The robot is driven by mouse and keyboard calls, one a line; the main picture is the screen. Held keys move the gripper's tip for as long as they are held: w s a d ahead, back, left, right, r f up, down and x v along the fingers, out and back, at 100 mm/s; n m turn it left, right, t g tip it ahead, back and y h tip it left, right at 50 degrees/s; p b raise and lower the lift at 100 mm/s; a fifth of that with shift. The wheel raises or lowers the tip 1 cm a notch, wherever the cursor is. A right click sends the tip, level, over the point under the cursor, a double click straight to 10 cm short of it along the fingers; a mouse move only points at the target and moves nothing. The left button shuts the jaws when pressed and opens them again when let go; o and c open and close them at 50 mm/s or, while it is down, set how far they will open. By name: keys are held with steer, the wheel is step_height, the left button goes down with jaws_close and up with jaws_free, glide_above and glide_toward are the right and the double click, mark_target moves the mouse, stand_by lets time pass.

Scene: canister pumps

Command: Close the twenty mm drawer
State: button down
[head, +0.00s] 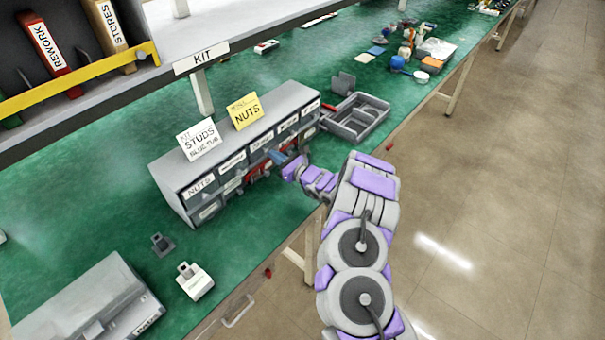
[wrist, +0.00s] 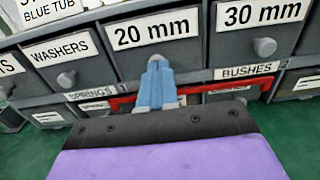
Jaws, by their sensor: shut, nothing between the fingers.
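The twenty mm drawer (wrist: 185,55) has a grey front with a large "20 mm" label in the middle of the wrist view. It sits in the upper row of the grey drawer cabinet (head: 165,185) on the green bench. My gripper (wrist: 157,62) has blue fingers pressed together, empty, in front of the lower middle of this drawer. The fingers hide its knob, and I cannot tell whether they touch the front. In the head view my gripper (head: 274,156) is at the cabinet's front. How far the drawer stands out is not clear.
The thirty mm drawer (wrist: 290,38) is to the right and the washers drawer (wrist: 90,68) to the left. A red edge (wrist: 122,103) runs below the twenty mm drawer. A grey divided tray (head: 357,118) stands right of the cabinet. The bench front is mostly clear.

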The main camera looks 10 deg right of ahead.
steer(key=p+v, duration=0.3)
steer(key=v, duration=1)
steer(key=s+a+r+n+g+y, duration=0.3)
steer(key=a+r+n, duration=0.1)
steer(key=a+r, duration=0.3)
steer(key=s+a+r+n+g+y, duration=0.2)
steer(key=a+r+n+g+y, duration=0.15)
steer(key=a+r, duration=0.3)
steer(key=s+a+r+n+g, duration=0.4)
steer(key=s+a+r+n, duration=0.1)
steer(key=s, duration=0.3)
steer(key=s+a+r+n+g, duration=0.5)
steer(key=s+n, duration=0.1)
steer(key=s, duration=0.1)
steer(key=s+d+n+g+h, duration=0.3)
steer(key=s+n+h, duration=0.45)
steer(key=s, duration=1.05)
steer(key=s+d+n+t+h, duration=0.1)
steer(key=s+d+h, duration=0.3)
steer(key=d, duration=0.4)
steer(key=s+d+f+n+t+h, duration=0.1)
steer(key=s+d+h, duration=0.4)
steer(key=s+d, duration=0.2)
steer(key=shift+s+d+n+h, duration=0.2)
steer(key=shift+d+n+h, duration=0.15)
steer(key=shift+d, duration=0.45)
